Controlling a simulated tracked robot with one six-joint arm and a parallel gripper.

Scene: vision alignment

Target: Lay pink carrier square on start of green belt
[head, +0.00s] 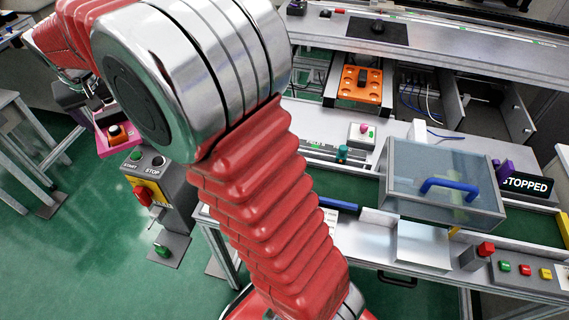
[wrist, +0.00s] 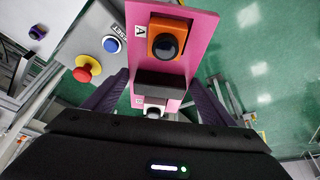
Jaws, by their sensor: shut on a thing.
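The pink carrier square (head: 103,144) hangs in the air at the left of the head view. It bears an orange block with a black knob (head: 117,131). In the wrist view the pink plate (wrist: 202,35) carries a label "A". My gripper (wrist: 158,88) is shut on the carrier's dark middle block, with a purple finger on each side. In the head view my gripper (head: 96,108) is partly hidden by my arm. The green belt (head: 358,188) runs along the bench at right, well apart from the carrier. My arm hides its left part.
A clear-lidded box with a blue handle (head: 447,187) stands over the belt. A sign reads "STOPPED" (head: 527,185). A start/stop post (head: 150,178) with a red button stands below the carrier. An orange tray (head: 361,84) sits behind the belt. Green floor is open at left.

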